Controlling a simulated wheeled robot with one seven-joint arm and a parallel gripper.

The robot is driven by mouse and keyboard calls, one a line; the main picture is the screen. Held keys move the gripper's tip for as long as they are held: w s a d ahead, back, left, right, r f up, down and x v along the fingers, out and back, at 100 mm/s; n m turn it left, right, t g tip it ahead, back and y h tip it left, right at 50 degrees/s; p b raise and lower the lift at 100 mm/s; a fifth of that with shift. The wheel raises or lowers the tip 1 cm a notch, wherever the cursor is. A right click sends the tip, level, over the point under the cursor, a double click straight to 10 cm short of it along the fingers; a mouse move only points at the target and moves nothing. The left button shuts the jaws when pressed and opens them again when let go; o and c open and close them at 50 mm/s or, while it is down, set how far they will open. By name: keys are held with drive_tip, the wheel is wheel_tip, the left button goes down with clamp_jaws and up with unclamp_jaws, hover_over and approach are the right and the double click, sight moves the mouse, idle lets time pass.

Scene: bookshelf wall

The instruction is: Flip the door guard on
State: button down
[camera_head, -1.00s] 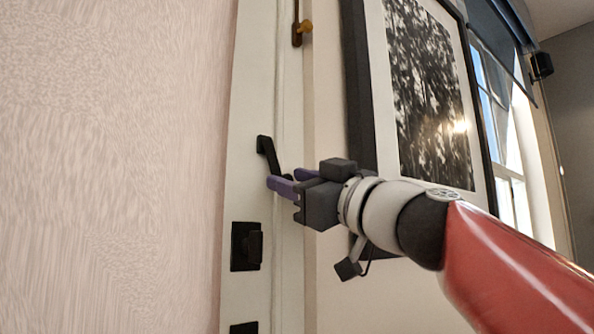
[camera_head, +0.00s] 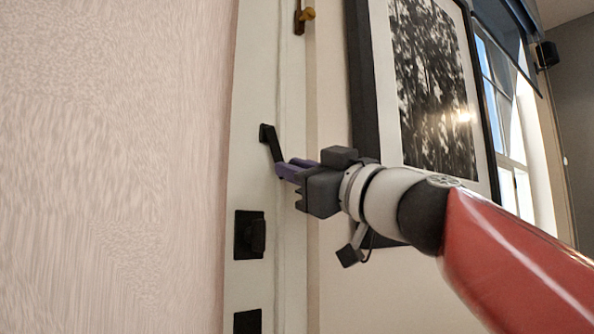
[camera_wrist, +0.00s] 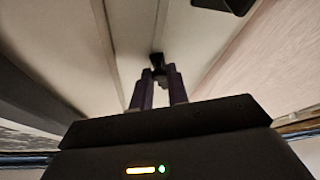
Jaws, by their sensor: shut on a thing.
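The door guard is a black bar (camera_head: 272,143) on the white door frame, with its upper end on a small black mount. The bar slants down and to the right. My gripper (camera_head: 283,170) has its purple fingers shut on the bar's lower end. In the wrist view, my gripper's fingertips (camera_wrist: 159,76) close around the dark end of the bar (camera_wrist: 157,60). The fingers hide part of that end.
A black lock plate with a knob (camera_head: 250,235) sits below the guard, with another black plate (camera_head: 246,322) lower down. A framed picture (camera_head: 432,90) hangs to the right, close behind my arm.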

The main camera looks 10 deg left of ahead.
drive_tip(key=shift+w+d, duration=0.1)
drive_tip(key=shift+w, duration=0.05)
drive_tip(key=n+g, duration=0.1)
drive_tip(key=n, duration=0.1)
drive_tip(key=w+d+r+n+g, duration=0.1)
drive_tip(key=n, duration=0.2)
drive_tip(key=w+r+n+g, duration=0.1)
drive_tip(key=n+g, duration=0.1)
drive_tip(key=n, duration=0.1)
drive_tip(key=shift+d+r, duration=0.15)
drive_tip(key=shift+d, duration=0.25)
drive_tip(key=shift+w+d+r+n+g, duration=0.15)
drive_tip(key=shift+r+n+g, duration=0.15)
drive_tip(key=shift+n, duration=0.6)
drive_tip(key=c, duration=1.4)
unclamp_jaws()
drive_tip(key=shift+o, duration=0.2)
